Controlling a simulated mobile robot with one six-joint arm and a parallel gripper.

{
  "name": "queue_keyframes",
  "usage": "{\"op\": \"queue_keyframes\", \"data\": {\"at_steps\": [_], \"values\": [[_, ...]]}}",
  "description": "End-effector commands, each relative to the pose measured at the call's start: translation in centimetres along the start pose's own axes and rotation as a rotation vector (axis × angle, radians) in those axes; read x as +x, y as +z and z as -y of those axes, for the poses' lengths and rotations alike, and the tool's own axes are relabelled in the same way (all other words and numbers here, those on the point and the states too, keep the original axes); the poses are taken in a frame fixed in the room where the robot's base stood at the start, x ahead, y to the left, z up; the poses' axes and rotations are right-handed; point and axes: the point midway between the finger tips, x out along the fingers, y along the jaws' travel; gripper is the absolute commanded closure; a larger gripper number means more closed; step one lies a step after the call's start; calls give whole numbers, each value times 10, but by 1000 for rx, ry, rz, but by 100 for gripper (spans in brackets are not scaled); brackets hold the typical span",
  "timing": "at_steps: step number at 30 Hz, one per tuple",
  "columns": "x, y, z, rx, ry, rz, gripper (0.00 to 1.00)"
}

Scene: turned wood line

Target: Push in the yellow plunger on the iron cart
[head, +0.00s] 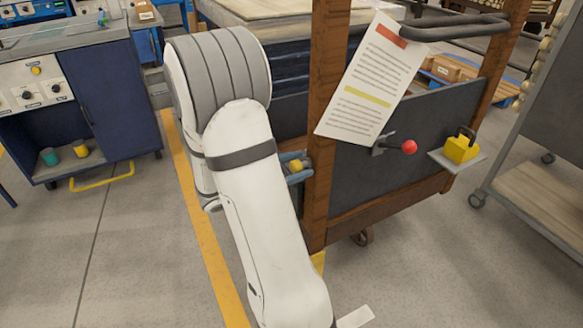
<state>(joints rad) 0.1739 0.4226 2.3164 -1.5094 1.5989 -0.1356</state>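The iron cart (405,165) has brown posts and dark side panels. A small round yellow plunger (296,166) shows at the left side of its near post. My gripper (297,167) seems to be the pair of blue-grey prongs just above and below the plunger. My white arm hides the rest of the gripper and the wrist. I cannot tell whether the prongs touch the plunger or grip it.
A red-knobbed lever (408,147) and a yellow block with a black handle (461,148) are on the cart's side. A paper sheet (372,80) hangs above them. A blue cabinet (115,100) stands left and a rack (545,150) right. Open floor lies in front.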

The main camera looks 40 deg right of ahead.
Motion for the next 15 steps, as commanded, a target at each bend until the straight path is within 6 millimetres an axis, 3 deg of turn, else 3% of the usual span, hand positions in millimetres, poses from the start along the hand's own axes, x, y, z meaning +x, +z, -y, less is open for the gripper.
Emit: {"op": "queue_keyframes", "data": {"at_steps": [3, 11, 15], "values": [[-1, -1, 1, -2, 0, -1, 47], [-3, -1, 1, -4, 0, -2, 47], [-16, 0, 0, -5, 3, -2, 47]]}}
